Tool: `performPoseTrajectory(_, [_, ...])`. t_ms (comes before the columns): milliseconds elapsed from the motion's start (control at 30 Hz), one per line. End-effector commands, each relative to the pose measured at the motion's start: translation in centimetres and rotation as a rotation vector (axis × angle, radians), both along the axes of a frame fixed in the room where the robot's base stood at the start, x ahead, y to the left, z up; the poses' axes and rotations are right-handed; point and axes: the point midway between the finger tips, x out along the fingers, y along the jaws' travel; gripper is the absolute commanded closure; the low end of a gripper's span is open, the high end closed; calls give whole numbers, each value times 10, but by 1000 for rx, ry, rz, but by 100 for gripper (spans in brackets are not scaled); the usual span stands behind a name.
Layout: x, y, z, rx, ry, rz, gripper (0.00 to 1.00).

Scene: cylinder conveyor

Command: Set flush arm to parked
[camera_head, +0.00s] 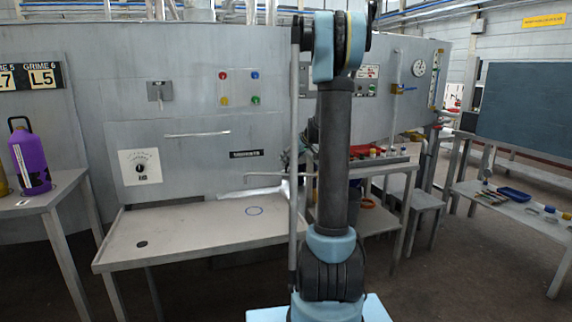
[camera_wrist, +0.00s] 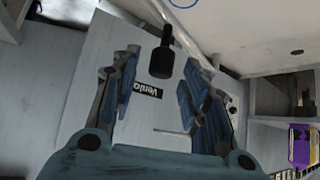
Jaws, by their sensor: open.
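In the wrist view a dark, thick handle (camera_wrist: 161,62) on a thin stem lies between the fingertips of my gripper (camera_wrist: 160,58). The gripper is open, with a gap to the handle on both sides; I cannot tell the depth. A pale pipe (camera_wrist: 190,38) runs close by the stem. In the head view a thin grey rod (camera_head: 266,177) stands out level in front of the panel, above the work table; its right end is hidden behind my arm. I cannot tell surely which of these is the flush arm. My gripper is mostly hidden there.
The grey panel (camera_head: 190,185) carries a dial (camera_head: 140,167), a slot bar (camera_head: 197,134) and a dark label (camera_head: 246,154). The table (camera_head: 190,235) below is mostly bare, with a blue ring mark (camera_head: 254,211). A purple jug (camera_head: 30,160) stands far left.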

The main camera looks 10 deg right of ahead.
Motion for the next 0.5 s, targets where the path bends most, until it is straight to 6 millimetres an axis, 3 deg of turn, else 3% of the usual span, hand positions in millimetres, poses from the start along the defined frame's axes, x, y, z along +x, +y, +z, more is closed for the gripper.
performPoseTrajectory(200, [13, 9, -15, 1, -1, 0, 58])
performPoseTrajectory(500, [17, 11, -20, 1, -1, 0, 58])
